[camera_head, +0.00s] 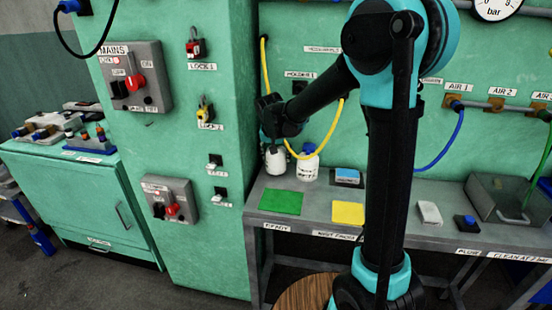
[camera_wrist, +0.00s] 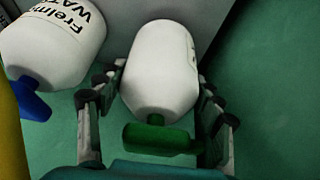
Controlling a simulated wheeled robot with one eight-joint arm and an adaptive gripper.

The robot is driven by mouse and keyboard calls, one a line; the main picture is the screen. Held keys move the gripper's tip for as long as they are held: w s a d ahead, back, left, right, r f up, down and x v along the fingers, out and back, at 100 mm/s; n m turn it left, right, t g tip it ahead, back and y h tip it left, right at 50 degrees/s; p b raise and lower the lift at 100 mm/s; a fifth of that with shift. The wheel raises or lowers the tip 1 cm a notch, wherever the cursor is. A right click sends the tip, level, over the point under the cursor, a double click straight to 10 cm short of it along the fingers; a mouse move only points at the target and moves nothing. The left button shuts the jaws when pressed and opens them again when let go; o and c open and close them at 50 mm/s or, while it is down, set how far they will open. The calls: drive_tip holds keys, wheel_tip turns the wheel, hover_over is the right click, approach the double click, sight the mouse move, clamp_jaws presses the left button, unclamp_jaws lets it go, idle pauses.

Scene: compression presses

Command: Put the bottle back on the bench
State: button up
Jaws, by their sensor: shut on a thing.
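A white bottle with a green spout (camera_wrist: 160,75) sits between the two fingers of my gripper (camera_head: 272,141) in the wrist view, and the fingers are shut on it. In the head view this bottle (camera_head: 275,161) hangs below my gripper at the back left of the grey bench (camera_head: 322,190). It looks upright, with its base at or just above the bench top; I cannot tell if it touches. A second white bottle with a blue spout (camera_head: 307,167) stands close on its right, and it shows at the left of the wrist view (camera_wrist: 58,40) with black lettering.
A green mat (camera_head: 281,202) and a yellow mat (camera_head: 348,212) lie in front on the bench. A blue-topped block (camera_head: 347,178) is right of the bottles. A yellow hose (camera_head: 318,152) hangs by my gripper. The green cabinet (camera_head: 205,240) rises at the left.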

drive_tip(key=shift+f, duration=0.55)
drive_tip(key=o, duration=1.5)
drive_tip(key=shift+f, duration=0.1)
drive_tip(key=shift+c, duration=0.2)
drive_tip(key=v, duration=1.2)
